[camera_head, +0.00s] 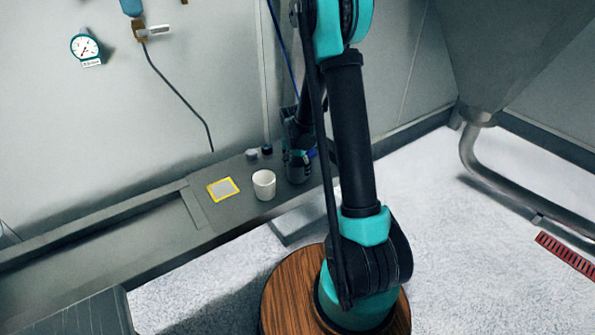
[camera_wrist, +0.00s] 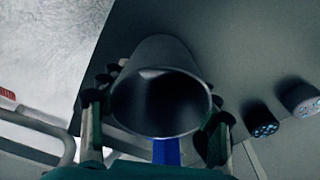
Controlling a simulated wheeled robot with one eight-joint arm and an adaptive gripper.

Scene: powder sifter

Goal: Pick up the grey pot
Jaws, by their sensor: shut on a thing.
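The grey pot (camera_wrist: 160,52) is a smooth open-topped cylinder, seen from above its dark mouth in the wrist view. My gripper (camera_wrist: 158,112) is shut on it, with dark finger pads on both its left and right sides. In the head view the pot (camera_head: 299,172) looks dark and stands out at the right part of the grey ledge, with my gripper (camera_head: 297,150) at its upper part. My arm partly covers this area. I cannot tell whether its base touches the ledge. The inside of the pot is too dark to read.
A white cup (camera_head: 264,186) and a yellow-edged pad (camera_head: 223,189) lie to the left on the ledge (camera_head: 160,222). Two small dark-topped cylinders (camera_wrist: 301,97) stand close by against the wall. A large metal hopper (camera_head: 490,50) with a pipe is at the right.

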